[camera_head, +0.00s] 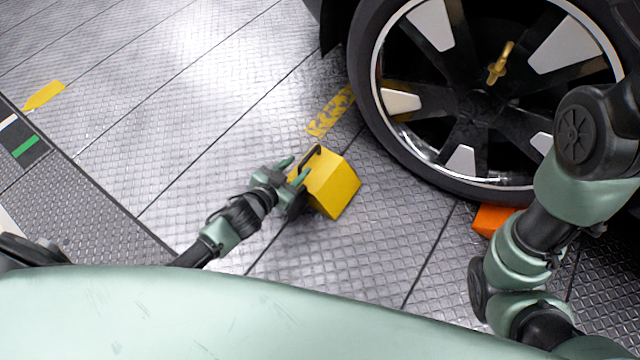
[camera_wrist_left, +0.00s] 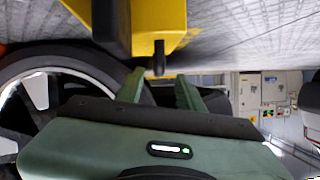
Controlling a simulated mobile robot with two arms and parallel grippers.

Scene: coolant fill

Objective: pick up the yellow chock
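The yellow chock (camera_head: 336,187) is a block with a black handle (camera_head: 309,157), on the metal floor left of the car wheel. My left gripper (camera_head: 293,170) is at its left side, fingers apart and pointing at the handle. In the left wrist view, the yellow chock (camera_wrist_left: 158,17) fills the top, and the dark handle end (camera_wrist_left: 158,60) shows in line with the gap between my green fingertips (camera_wrist_left: 162,82). Contact between fingers and handle cannot be made out. My right arm is at the right of the head view; its gripper is out of view.
The car wheel (camera_head: 440,163) stands close to the right of the yellow chock. An orange block (camera_head: 491,219) sits at the tyre's lower edge. A yellow floor marking (camera_head: 330,112) lies behind the chock. The floor to the left (camera_head: 170,120) is clear.

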